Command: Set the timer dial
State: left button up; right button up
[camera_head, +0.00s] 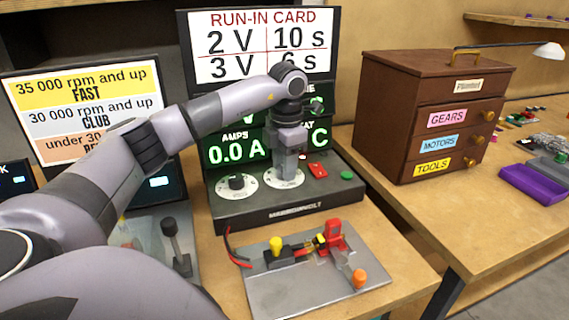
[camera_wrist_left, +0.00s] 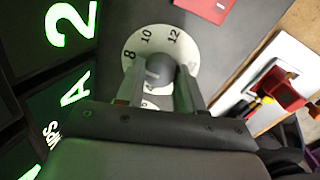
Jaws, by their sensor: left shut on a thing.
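The timer dial (camera_head: 284,180) is the right of two white round dials on the black power unit (camera_head: 300,213). My left gripper (camera_head: 287,172) reaches down onto it from above, and the arm hides most of its knob in the head view. In the left wrist view, the dial plate (camera_wrist_left: 136,50) shows the marks 8, 10 and 12. My two fingers (camera_wrist_left: 160,88) are shut on its grey knob (camera_wrist_left: 161,70). The knob's pointer setting is not clear. My right gripper is in neither view.
The run-in card (camera_head: 262,45) reads 2 V 10 s and 3 V 6 s. A second dial (camera_head: 236,184) is left of the timer dial, with a red switch (camera_head: 317,170) to its right. A metal plate with a motor rig (camera_head: 300,275) lies in front. A brown drawer chest (camera_head: 430,110) stands right.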

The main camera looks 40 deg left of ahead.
pick_arm(q)
jog(key=shift+r, duration=0.1)
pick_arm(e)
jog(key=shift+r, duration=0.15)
pick_arm(q)
jog(key=shift+m+p, duration=0.7)
jog(key=shift+m, duration=0.1)
jog(key=shift+m+p, duration=0.7)
jog(key=shift+m, duration=0.4)
jog(key=shift+m+p, duration=0.45)
jog(key=shift+m, duration=0.75)
jog(key=shift+m+t+p, duration=0.3)
jog(key=shift+m+p, duration=0.05)
jog(key=shift+m, duration=0.85)
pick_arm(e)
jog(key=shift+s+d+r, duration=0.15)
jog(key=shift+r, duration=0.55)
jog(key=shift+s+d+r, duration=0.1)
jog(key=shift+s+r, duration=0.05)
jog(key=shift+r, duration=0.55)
pick_arm(q)
jog(key=o, duration=1)
jog(key=shift+o, duration=0.2)
